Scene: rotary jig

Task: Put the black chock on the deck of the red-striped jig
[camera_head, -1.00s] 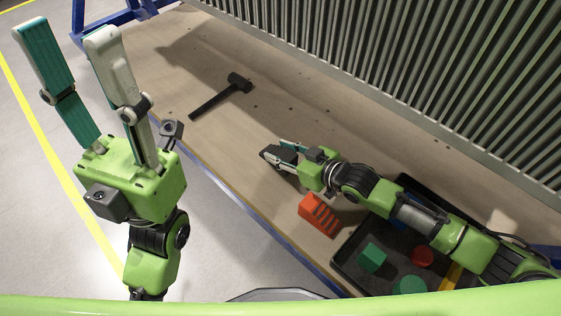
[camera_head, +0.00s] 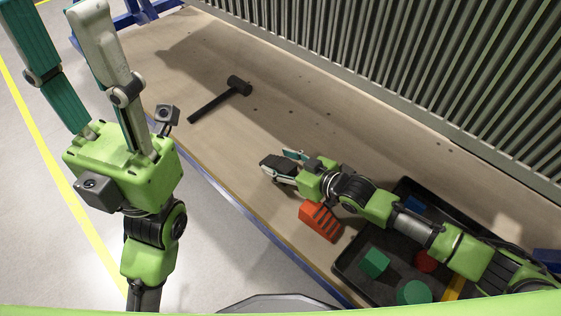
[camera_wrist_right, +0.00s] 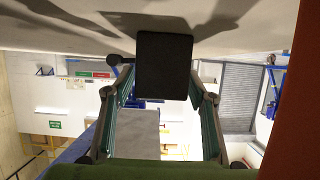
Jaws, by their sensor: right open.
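The black chock (camera_wrist_right: 164,65) is a dark block on the worktop in the right wrist view, which shows upside down. It sits between the spread fingers of my right gripper (camera_wrist_right: 160,108). In the head view the chock (camera_head: 272,163) is a dark shape at the tips of my right gripper (camera_head: 281,163), partly hidden by it. My right gripper is open and low over the wooden worktop. My left gripper (camera_head: 58,12) is open and empty, raised over the floor, its tips at the top edge. I cannot make out the red-striped jig.
An orange-red slotted block (camera_head: 320,220) lies beside my right wrist. A black tray (camera_head: 345,268) holds a green cube (camera_head: 375,262), a red piece (camera_head: 426,261) and other parts, partly under my right arm. A hammer (camera_head: 220,99) lies farther back; worktop around it is clear.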

